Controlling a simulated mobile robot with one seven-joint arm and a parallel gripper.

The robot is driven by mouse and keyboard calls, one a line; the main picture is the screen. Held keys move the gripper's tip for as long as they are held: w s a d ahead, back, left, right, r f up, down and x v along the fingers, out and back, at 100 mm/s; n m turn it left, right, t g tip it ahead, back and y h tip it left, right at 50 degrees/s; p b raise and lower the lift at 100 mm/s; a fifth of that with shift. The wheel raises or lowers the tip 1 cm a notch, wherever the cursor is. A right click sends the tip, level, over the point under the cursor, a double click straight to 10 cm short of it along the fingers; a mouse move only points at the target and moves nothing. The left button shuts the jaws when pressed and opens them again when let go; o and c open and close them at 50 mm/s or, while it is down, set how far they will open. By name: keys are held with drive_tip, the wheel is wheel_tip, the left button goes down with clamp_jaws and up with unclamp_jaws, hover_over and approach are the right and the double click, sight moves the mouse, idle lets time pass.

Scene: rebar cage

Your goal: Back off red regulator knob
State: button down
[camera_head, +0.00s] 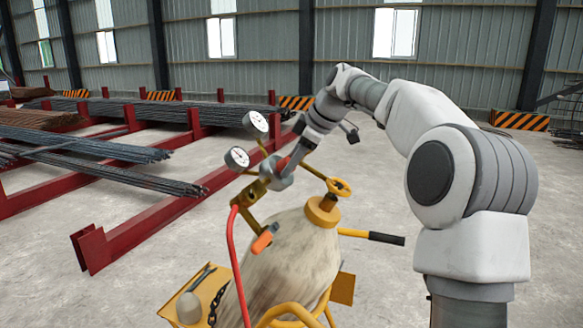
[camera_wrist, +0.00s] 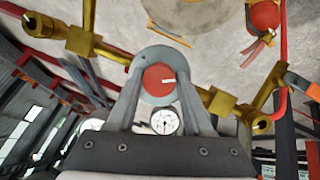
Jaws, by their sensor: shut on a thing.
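My gripper (camera_wrist: 158,88) is shut on the knob, one finger on each side. In the head view, my gripper (camera_head: 281,175) meets the brass regulator between two pressure gauges (camera_head: 237,158) and the cylinder; the knob shows only as a small red patch. One gauge (camera_wrist: 164,121) also shows between the fingers in the wrist view.
The pale gas cylinder (camera_head: 290,255) stands on a yellow cart with a black-gripped handle (camera_head: 385,238). A yellow valve wheel (camera_head: 339,187) is close to my wrist. A red hose (camera_head: 231,250) hangs at the left. Rebar racks (camera_head: 150,225) stand further left; open floor lies behind.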

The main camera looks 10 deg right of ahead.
idle(0.4)
drive_tip(key=c, duration=0.6)
unclamp_jaws()
drive_tip(key=p+v, duration=0.2)
drive_tip(key=v, duration=1.5)
drive_tip(key=shift+r, duration=0.15)
drive_tip(key=shift+s+d, duration=0.1)
drive_tip(key=shift+d, duration=0.05)
